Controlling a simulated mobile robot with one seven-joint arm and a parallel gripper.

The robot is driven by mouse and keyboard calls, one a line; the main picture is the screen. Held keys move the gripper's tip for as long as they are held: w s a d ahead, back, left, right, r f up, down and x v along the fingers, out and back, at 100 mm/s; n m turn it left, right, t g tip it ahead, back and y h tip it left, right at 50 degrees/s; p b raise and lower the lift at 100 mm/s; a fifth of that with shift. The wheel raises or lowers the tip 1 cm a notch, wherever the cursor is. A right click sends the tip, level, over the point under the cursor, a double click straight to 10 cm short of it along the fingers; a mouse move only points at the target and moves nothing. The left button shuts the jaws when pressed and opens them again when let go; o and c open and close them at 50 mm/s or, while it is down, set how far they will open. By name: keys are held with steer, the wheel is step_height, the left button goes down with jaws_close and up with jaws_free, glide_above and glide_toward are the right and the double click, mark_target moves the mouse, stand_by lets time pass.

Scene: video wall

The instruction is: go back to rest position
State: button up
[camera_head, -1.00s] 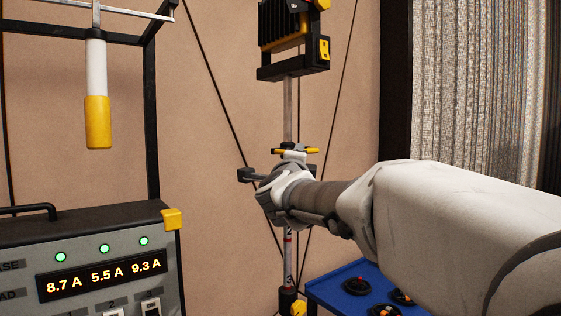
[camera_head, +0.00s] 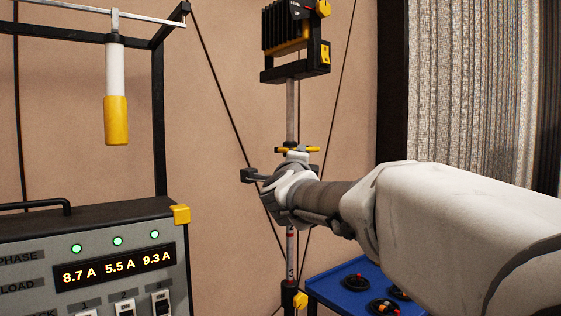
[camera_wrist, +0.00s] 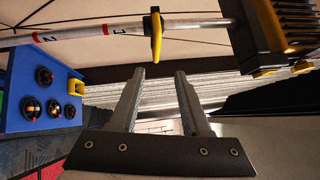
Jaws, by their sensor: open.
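My gripper (camera_wrist: 160,95) is open in the wrist view, its two fingers apart with nothing between them. In the head view my arm reaches in from the right, and its wrist is in front of a pole (camera_head: 290,110). The gripper's fingers are mostly hidden there. In the wrist view the pole (camera_wrist: 85,32) runs across the top, beyond the fingertips, with a yellow clamp handle (camera_wrist: 156,38) on it. That yellow handle (camera_head: 299,149) shows just above my wrist in the head view.
A black finned lamp with yellow parts (camera_head: 298,42) tops the pole. A grey control box (camera_head: 110,265) with green lights stands at lower left, under a hanging white and yellow cylinder (camera_head: 116,118). A blue panel (camera_head: 330,287) with round connectors is below my arm. A grey curtain (camera_head: 470,80) hangs at right.

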steer(key=s+d+f+n+g+y+p, duration=0.1)
steer(key=s+d+f+n+g, duration=0.1)
steer(key=s+f+n+g, duration=0.2)
steer(key=s+d+f+n+g+y+p, duration=0.1)
steer(key=s+f+n+g, duration=0.4)
steer(key=s, duration=1.5)
steer(key=s+d+f+n+g+y+p, duration=0.1)
steer(key=s+d+f+n+g, duration=0.2)
steer(key=s+f+n, duration=0.9)
step_height(320, 180, down, 6)
steer(key=shift+s+d+n+g+y, duration=0.2)
steer(key=shift+n+g+y, duration=0.2)
steer(key=shift+g, duration=0.4)
steer(key=shift+w, duration=0.1)
